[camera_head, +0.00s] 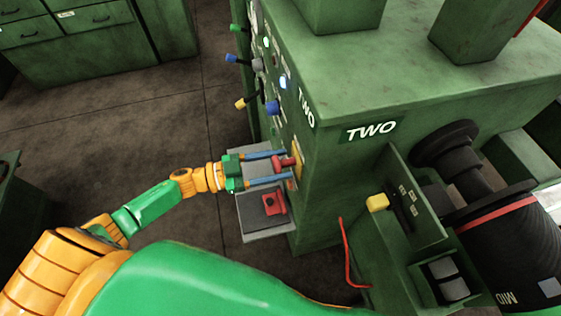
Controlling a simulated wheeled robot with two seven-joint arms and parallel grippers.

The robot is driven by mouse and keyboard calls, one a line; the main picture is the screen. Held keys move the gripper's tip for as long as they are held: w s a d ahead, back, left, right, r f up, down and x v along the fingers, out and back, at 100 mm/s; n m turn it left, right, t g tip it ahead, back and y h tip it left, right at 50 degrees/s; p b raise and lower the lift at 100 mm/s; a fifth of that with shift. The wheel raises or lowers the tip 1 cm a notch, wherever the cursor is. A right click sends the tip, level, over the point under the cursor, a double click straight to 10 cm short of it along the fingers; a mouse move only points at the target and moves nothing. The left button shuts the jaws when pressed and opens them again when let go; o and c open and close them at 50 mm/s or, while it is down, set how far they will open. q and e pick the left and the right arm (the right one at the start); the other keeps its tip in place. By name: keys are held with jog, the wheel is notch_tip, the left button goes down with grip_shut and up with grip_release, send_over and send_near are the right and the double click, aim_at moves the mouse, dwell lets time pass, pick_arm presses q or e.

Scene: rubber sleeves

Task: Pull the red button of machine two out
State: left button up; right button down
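Machine two (420,85) is the green machine marked "TWO" on the right. Its red button (284,163) sticks out from a yellow plate (297,157) low on its left-facing panel. My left gripper (284,167) reaches in from the left, with its two blue fingers apart on either side of the red button. I cannot tell whether the fingers touch it. My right gripper does not show.
Above the button the panel carries lights and levers, including a blue knob (272,107) and a yellow-tipped lever (241,103). Below the gripper is a grey ledge (250,203) with a red part (274,202). A yellow-knobbed lever (377,202) is at right. Open floor lies left.

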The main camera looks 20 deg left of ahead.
pick_arm(q)
jog(key=o, duration=0.3)
jog(key=shift+s+f, duration=0.1)
jog(key=shift+o, duration=0.7)
jog(key=shift+a, duration=0.15)
jog(key=b+v, duration=0.1)
jog(key=v, duration=0.6)
jog(key=shift+b, duration=0.35)
jog(key=shift+a, duration=0.1)
